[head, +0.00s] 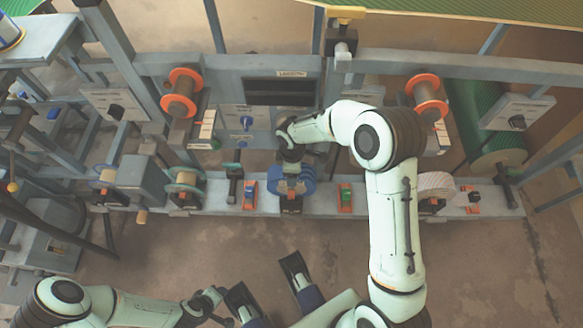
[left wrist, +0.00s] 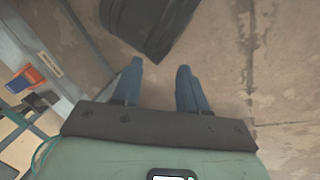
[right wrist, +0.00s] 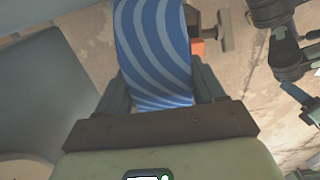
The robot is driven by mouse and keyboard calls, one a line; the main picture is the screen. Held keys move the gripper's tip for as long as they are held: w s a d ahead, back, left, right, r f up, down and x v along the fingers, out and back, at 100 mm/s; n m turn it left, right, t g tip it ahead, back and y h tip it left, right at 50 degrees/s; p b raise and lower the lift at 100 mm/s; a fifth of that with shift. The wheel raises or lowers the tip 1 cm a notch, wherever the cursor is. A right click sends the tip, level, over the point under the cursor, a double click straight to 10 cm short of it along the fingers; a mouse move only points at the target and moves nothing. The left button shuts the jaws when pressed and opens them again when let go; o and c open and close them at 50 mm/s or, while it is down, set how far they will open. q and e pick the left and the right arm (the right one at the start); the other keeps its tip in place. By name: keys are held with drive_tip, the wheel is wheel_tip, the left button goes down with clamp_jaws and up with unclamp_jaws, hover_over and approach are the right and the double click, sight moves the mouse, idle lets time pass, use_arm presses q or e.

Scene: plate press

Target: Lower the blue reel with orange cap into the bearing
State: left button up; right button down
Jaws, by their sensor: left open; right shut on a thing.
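The blue reel (head: 283,186) is in my right gripper (head: 291,160), which reaches down over the middle of the grey lower rail. In the right wrist view the reel (right wrist: 153,45) shows blue and pale stripes between the fingers. I cannot make out its orange cap for sure. A dark bearing block (head: 291,208) sits on the rail directly below the reel; whether the reel touches it is hidden. My left gripper (head: 216,294) is low at the front, away from the reel; in the left wrist view its fingers (left wrist: 160,68) are apart and empty.
Orange-flanged reels (head: 182,92) (head: 427,96) are mounted at left and right above. Orange-and-green blocks (head: 249,194) (head: 345,198) stand on the rail either side of the bearing. A white reel (head: 436,184) sits at right. The floor in front is mostly clear.

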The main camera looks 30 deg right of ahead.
use_arm(q)
drive_tip(key=shift+t+y, duration=0.4)
drive_tip(key=shift+t, duration=0.3)
drive_tip(key=shift+w+a+f+b, duration=0.4)
drive_tip(key=shift+w+f, duration=0.1)
drive_tip(key=shift+w, duration=0.2)
drive_tip(key=shift+w+a+f+b, duration=0.35)
drive_tip(key=shift+w+f+b, duration=0.15)
drive_tip(key=shift+w, duration=0.25)
drive_tip(key=shift+w+a+f+b, duration=0.35)
drive_tip(key=shift+w+f, duration=0.15)
drive_tip(key=shift+w, duration=0.2)
use_arm(e)
drive_tip(key=shift+w+f, duration=0.1)
drive_tip(key=shift+f, duration=2.1)
drive_tip(key=shift+c, duration=0.2)
unclamp_jaws()
drive_tip(key=shift+f, duration=0.1)
wheel_tip(320, 180, up, 14)
drive_tip(key=p, duration=0.3)
drive_tip(key=shift+f+p, duration=0.2)
drive_tip(key=shift+p, duration=0.1)
use_arm(q)
drive_tip(key=s+d+r+g+h, duration=0.1)
drive_tip(key=s+d+r, duration=0.2)
drive_tip(key=s+r, duration=0.1)
drive_tip(key=shift+s+g, duration=0.3)
drive_tip(key=shift+s, duration=0.5)
drive_tip(key=shift+a, duration=0.1)
